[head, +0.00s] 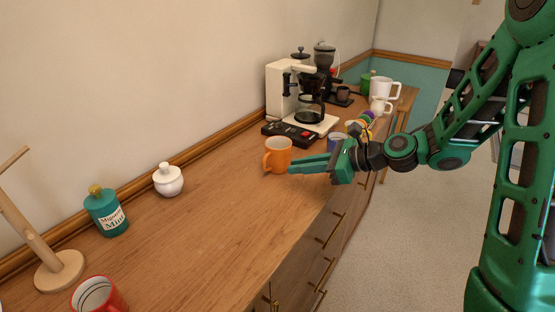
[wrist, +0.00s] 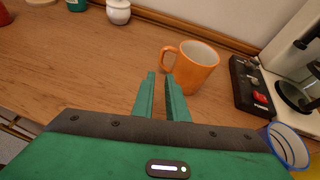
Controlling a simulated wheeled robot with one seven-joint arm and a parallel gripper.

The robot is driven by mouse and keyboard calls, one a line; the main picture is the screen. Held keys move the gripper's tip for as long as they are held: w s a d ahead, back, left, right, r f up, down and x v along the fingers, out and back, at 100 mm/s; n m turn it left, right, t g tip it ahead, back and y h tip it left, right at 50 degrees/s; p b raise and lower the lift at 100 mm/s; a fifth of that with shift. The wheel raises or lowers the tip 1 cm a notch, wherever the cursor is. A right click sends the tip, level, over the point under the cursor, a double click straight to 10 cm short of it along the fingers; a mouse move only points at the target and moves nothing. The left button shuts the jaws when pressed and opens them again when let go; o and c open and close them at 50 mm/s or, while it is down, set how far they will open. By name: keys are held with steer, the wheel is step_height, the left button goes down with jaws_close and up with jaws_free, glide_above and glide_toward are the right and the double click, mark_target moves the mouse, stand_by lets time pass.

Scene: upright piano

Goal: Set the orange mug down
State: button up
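The orange mug (head: 279,157) stands upright on the wooden counter (head: 230,215), in front of the coffee maker, with its handle toward the left. It also shows in the wrist view (wrist: 194,70), just beyond my fingertips. My gripper (head: 291,166) reaches in from the right, low over the counter. In the wrist view, my gripper (wrist: 160,76) has its two green fingers apart with a narrow gap between them. Nothing shows in that gap. The fingertips are close to the mug's handle side; whether they touch it is unclear.
A black switch box (wrist: 250,83) and the coffee maker (head: 287,92) are right of the mug. A blue-rimmed mug (wrist: 287,146) is close to my gripper's right side. The counter between is clear.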

mark_target(264, 170)
steer(key=shift+w+a+r+m, duration=0.1)
steer(key=shift+w+a+m, duration=0.1)
steer(key=shift+a+m, duration=0.2)
steer(key=x, duration=0.7)
steer(key=r+x, duration=0.1)
steer(key=x, duration=0.2)
steer(key=shift+w+a+f, duration=0.1)
steer(key=shift+w+a, duration=0.05)
steer(key=shift+a, duration=0.35)
jaws_close()
steer(key=shift+y, duration=0.3)
